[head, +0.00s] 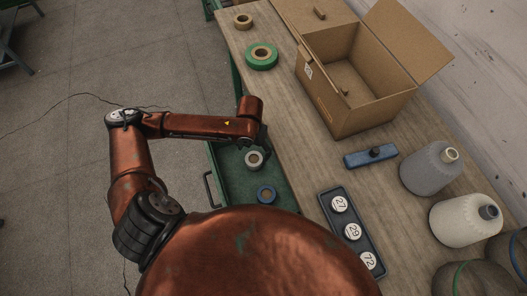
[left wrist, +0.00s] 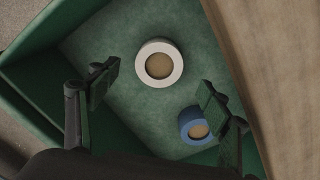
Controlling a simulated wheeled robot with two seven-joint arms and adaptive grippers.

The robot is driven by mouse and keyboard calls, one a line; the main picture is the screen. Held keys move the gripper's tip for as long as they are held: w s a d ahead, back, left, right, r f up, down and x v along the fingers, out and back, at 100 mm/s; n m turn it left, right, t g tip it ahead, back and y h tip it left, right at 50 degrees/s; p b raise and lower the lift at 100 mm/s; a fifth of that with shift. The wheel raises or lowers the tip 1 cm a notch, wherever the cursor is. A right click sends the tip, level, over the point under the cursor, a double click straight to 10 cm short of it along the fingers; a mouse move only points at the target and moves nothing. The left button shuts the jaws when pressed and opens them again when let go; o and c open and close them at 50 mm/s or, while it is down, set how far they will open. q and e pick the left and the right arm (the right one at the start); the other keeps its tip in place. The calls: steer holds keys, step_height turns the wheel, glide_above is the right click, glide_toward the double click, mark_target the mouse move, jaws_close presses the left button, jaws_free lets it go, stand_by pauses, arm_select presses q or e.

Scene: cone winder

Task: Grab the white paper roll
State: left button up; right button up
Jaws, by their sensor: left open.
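The white paper roll (head: 254,159) lies flat in the green drawer (head: 229,182). The left wrist view shows it as a white ring (left wrist: 159,63) with a brown core, on the green drawer floor (left wrist: 120,125). My left gripper (left wrist: 155,95) is open and empty above the drawer, its two fingers spread apart. The roll appears beyond the fingertips, between them and slightly ahead, not touched. In the head view the left gripper (head: 257,143) is dark and partly hidden under its own arm, just behind the roll. My right gripper is not in view.
A blue roll (head: 266,194) lies in the same drawer, near the right finger in the wrist view. The wooden table (head: 292,150) edge borders the drawer. On it are a green tape roll (head: 261,56), cardboard box (head: 343,107), blue tool (head: 370,157), numbered tray (head: 352,231) and cones (head: 430,172).

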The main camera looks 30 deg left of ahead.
mark_target(254, 159)
arm_select(q)
steer(key=shift+f, duration=0.5)
steer(key=shift+s+f, duration=0.1)
steer(key=shift+f, duration=0.2)
steer(key=shift+d+f+b, duration=0.15)
steer(key=shift+f+b, duration=0.3)
steer(key=shift+f, duration=0.5)
step_height(254, 159, down, 4)
steer(key=shift+f+b, duration=0.2)
steer(key=shift+b, duration=0.55)
steer(key=shift+a, duration=0.2)
steer(key=c, duration=1.3)
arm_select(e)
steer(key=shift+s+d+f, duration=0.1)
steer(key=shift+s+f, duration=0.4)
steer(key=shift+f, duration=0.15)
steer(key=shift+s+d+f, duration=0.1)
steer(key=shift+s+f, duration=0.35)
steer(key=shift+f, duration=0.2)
